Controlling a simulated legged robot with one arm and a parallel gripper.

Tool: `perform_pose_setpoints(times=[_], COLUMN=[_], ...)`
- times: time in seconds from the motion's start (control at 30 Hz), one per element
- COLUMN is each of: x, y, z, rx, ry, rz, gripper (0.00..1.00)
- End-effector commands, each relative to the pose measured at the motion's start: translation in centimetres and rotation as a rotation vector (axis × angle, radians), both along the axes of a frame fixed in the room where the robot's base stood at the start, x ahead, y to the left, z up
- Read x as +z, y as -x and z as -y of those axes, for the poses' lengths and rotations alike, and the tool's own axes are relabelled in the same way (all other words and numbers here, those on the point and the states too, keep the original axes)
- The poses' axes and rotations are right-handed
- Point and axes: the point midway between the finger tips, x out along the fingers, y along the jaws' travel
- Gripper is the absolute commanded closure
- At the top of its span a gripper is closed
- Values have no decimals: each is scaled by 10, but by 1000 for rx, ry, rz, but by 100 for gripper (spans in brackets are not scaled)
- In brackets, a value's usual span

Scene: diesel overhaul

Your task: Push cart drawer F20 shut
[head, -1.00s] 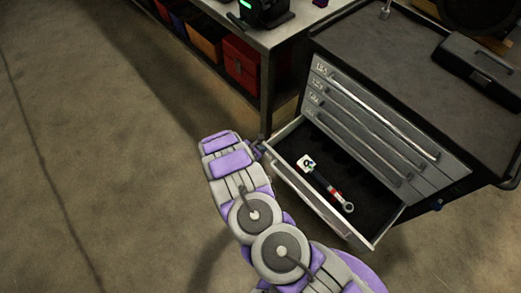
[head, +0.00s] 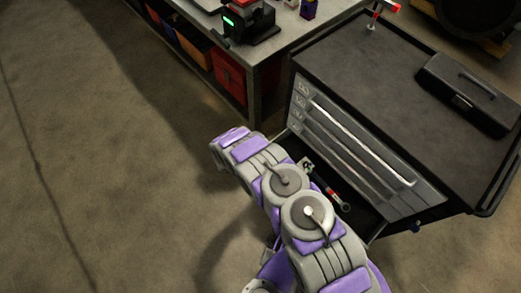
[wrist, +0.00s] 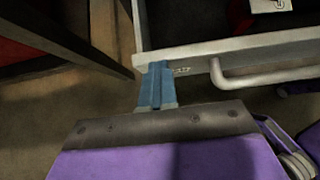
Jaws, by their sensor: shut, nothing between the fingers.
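The cart's bottom drawer (head: 376,233) stands open, with a dark inside. My arm covers most of its front in the head view. In the wrist view its pale front rim (wrist: 240,41) and bar handle (wrist: 262,78) show. A small label beside the handle is too small to read. My gripper (wrist: 158,68) has its blue fingers together and empty. The fingertips are at the drawer front, left of the handle, and seem to touch it or nearly so. In the head view the fingers are hidden behind my arm.
A red-and-metal wrench (head: 332,194) and a pale tagged item (head: 306,163) lie in the drawer. The drawers above look shut. A black toolbox (head: 468,92) sits on the cart top (head: 385,100). A workbench (head: 262,62) with bins stands at left. Floor at left is clear.

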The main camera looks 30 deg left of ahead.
Motion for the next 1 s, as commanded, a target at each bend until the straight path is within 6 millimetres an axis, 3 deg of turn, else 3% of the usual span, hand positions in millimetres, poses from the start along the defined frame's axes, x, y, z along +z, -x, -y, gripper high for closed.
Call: perform_pose_setpoints(times=[0.3,0.5,0.73,1.0], x=[-3,-2,-1,0], y=[-55,-82,-96,-97], z=[28,38,43,44], rx=[-1,0,1,2], ry=[-4,-3,-1,-1], rz=[0,0,1,-1], gripper=[100,100,100,100])
